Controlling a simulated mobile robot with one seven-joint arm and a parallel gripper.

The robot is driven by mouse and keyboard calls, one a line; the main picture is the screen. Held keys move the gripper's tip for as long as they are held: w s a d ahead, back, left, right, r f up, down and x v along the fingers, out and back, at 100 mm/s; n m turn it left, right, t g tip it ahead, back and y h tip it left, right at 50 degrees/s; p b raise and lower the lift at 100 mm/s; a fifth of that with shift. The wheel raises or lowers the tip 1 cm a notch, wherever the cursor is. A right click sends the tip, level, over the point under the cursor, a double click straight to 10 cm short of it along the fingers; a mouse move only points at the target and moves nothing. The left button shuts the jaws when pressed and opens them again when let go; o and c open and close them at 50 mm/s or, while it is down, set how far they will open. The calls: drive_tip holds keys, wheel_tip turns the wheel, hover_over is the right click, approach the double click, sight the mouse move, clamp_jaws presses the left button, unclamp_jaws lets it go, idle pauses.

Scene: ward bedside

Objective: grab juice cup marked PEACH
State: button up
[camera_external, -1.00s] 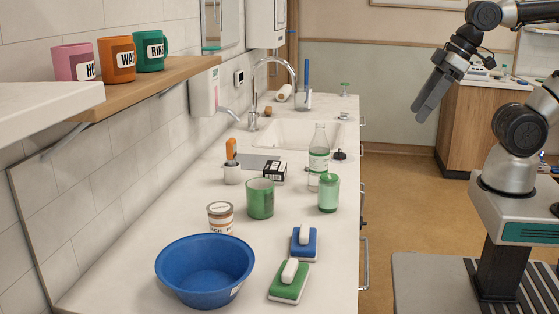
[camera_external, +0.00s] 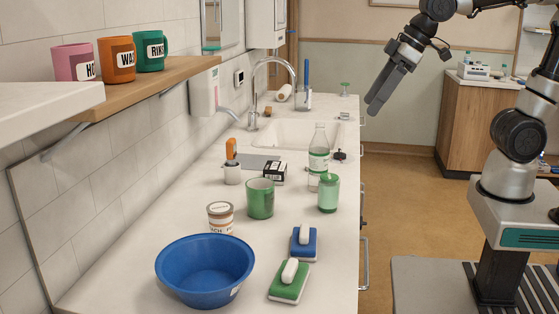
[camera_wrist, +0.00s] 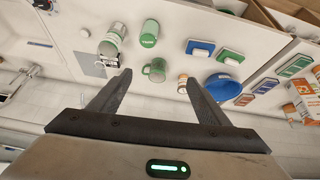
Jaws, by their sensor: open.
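A small white juice cup (camera_external: 220,218) with a tan lid stands upright on the counter, behind the blue basin. Its label shows the letters "ACH"; the rest is turned out of sight. In the wrist view the cup (camera_wrist: 183,83) is partly visible beside the tip of the right finger. My gripper (camera_external: 376,108) is open and empty, high up beyond the counter's right edge, well away from the cup and pointing down. Both spread fingers show in the wrist view (camera_wrist: 158,80), with the counter far below them.
Around the cup are a blue basin (camera_external: 204,269), a green mug (camera_external: 260,198), a green tumbler (camera_external: 328,194), a bottle (camera_external: 319,150), and soaps on blue (camera_external: 303,243) and green (camera_external: 288,283) sponges. Several mugs stand on a wooden shelf (camera_external: 160,80) above left.

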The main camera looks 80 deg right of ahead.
drive_tip(key=w+a+f+b, duration=0.1)
drive_tip(key=w+a+f, duration=0.25)
drive_tip(key=w, duration=0.75)
drive_tip(key=n+y+b, duration=0.1)
drive_tip(key=n+b, duration=0.1)
approach(223, 209)
drive_tip(key=x, duration=0.9)
drive_tip(key=shift+w+a+f, duration=0.1)
drive_tip(key=shift+w+f, duration=0.05)
drive_tip(key=shift+f, duration=0.1)
drive_tip(key=shift+d+x, duration=0.15)
drive_tip(key=shift+x, duration=1.25)
drive_tip(key=shift+d+x, duration=0.15)
drive_tip(key=shift+x, duration=1.3)
drive_tip(key=shift+w+r, duration=0.15)
drive_tip(key=shift+w, duration=0.05)
drive_tip(key=c, duration=1.2)
